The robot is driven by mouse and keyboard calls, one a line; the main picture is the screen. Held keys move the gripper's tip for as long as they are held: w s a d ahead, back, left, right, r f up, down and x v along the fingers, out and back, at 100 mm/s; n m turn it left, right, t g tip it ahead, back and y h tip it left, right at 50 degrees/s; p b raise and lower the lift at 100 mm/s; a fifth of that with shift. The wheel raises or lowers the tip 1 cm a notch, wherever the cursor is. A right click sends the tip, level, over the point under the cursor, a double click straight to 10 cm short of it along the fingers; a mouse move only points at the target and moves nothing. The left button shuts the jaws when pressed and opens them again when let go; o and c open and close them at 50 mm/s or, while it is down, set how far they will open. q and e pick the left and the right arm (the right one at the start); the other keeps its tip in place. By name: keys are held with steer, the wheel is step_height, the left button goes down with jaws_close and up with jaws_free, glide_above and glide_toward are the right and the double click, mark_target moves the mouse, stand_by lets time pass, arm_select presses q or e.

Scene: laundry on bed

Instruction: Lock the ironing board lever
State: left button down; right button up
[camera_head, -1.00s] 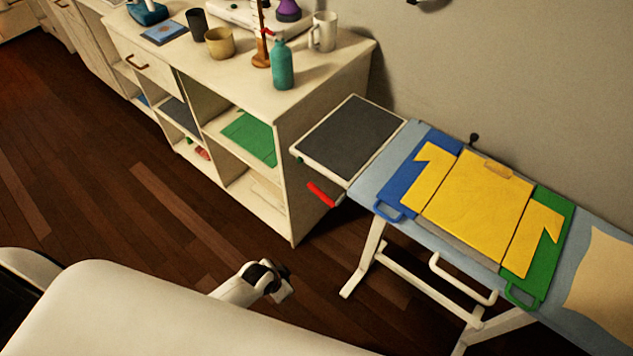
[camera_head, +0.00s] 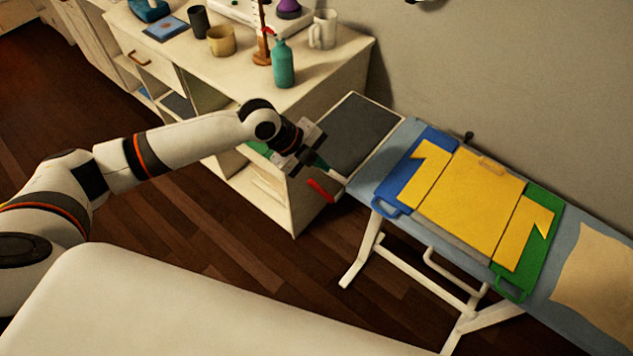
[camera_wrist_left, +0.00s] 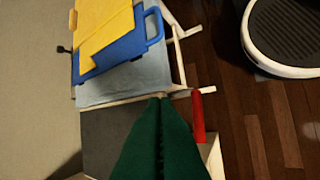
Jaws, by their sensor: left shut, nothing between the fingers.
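My right gripper is out of view.
A yellow, blue and green folding board (camera_head: 475,205) and a beige cloth (camera_head: 598,270) lie on the ironing board. A white shelf unit (camera_head: 345,65) with a teal bottle (camera_head: 283,65) and mugs stands behind my left arm. The wooden floor (camera_head: 290,265) below the lever is clear.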

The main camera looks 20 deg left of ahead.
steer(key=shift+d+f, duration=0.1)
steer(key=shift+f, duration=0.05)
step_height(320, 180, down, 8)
steer(key=b, duration=0.8)
stand_by(0.5)
stand_by(1.3)
stand_by(0.5)
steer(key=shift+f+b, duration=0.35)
steer(key=shift+b, duration=0.15)
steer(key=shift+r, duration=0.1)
stand_by(0.5)
